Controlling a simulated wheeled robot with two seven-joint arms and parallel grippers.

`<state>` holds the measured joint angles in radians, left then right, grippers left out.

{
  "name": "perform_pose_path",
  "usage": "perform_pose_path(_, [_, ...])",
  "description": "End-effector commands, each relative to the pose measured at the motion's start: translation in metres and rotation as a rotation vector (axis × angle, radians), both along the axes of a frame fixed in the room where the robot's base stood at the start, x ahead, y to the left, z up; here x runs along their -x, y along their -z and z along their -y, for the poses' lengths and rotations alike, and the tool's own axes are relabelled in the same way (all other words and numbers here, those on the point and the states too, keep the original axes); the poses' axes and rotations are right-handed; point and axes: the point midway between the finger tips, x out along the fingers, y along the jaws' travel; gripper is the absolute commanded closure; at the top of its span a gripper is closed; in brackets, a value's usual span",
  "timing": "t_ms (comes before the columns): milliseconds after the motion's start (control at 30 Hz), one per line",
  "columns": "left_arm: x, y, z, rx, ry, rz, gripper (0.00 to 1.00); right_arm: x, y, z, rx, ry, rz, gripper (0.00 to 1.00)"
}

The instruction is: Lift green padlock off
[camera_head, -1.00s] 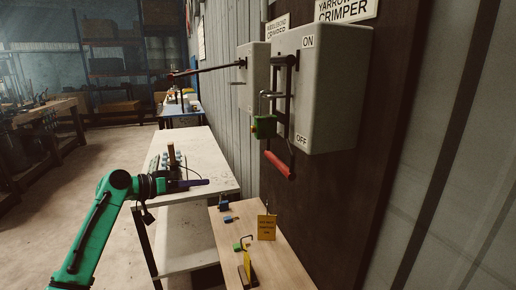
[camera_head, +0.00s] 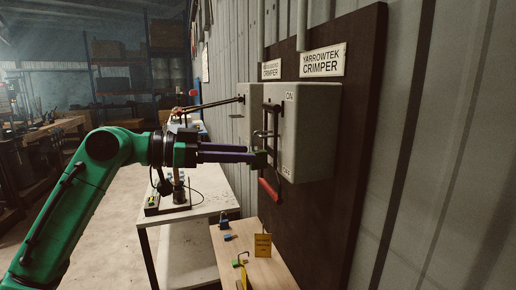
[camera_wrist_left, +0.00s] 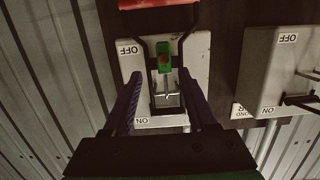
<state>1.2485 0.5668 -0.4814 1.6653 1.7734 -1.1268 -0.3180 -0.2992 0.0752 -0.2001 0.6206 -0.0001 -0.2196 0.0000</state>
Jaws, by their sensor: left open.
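The green padlock (camera_head: 258,159) hangs on the Yarrowtek crimper switch box (camera_head: 312,130), by the lever with the red handle (camera_head: 269,189). My left gripper (camera_head: 262,156) reaches in from the left, its purple fingertips at the padlock and partly covering it. In the left wrist view the padlock (camera_wrist_left: 164,55) shows beyond the fingertips, in line with the gap between the two spread fingers (camera_wrist_left: 161,85). The fingers are open and do not grip it. A metal hasp piece (camera_wrist_left: 167,94) lies between them. My right gripper is not in view.
A second switch box (camera_head: 254,107) with a long lever stands just behind. Below are a wooden bench (camera_head: 262,272) with a yellow tag (camera_head: 263,245) and small blue padlocks (camera_head: 224,223), and a white table (camera_head: 205,210). Corrugated wall lies right.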

Motion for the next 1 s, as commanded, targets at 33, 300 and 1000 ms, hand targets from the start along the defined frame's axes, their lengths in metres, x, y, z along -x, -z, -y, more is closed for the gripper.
perform_pose_path(33, [-0.004,-0.004,0.009,-0.001,0.002,-0.003,0.42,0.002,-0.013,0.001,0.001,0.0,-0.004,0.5])
perform_pose_path(300, [-0.01,0.005,0.025,0.001,-0.001,0.0,0.42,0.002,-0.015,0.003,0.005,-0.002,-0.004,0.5])
perform_pose_path(1000, [-0.01,-0.007,0.025,0.001,-0.001,0.0,1.0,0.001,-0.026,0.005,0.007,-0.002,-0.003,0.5])
